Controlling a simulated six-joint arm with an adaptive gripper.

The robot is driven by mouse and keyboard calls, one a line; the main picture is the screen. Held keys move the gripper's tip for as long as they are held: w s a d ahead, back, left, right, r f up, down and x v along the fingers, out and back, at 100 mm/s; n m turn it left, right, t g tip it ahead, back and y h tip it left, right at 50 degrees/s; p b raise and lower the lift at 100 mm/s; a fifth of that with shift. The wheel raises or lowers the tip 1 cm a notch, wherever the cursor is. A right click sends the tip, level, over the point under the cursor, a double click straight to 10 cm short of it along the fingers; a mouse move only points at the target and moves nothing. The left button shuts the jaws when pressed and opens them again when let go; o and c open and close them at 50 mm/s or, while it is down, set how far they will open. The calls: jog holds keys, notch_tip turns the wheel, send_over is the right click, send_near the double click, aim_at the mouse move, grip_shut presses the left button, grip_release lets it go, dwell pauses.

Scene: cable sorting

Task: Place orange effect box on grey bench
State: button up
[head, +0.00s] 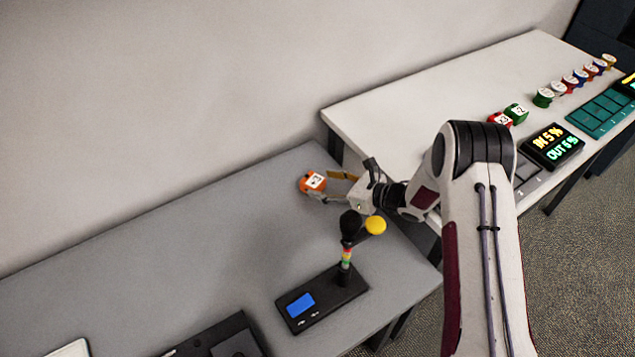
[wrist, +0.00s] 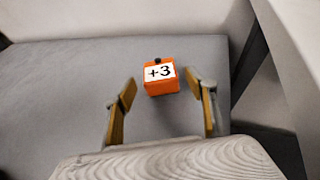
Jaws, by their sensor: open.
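The orange effect box (head: 306,186) is at the back right part of the grey bench (head: 200,240) in the head view. In the wrist view the orange effect box (wrist: 160,87) shows a white "+3" label and a small dark knob on top. My gripper (head: 331,187) is open, with its fingers pointing toward the box. In the wrist view the two fingertips (wrist: 168,89) stand to the left and right of the box, with a gap on each side. The box looks upright on the bench surface.
The white table (head: 420,95) at the right holds red (head: 500,119) and green (head: 517,112) boxes, a display (head: 553,146) and several spools. The bench's middle is clear.

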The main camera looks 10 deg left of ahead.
jog(key=shift+v, duration=0.8)
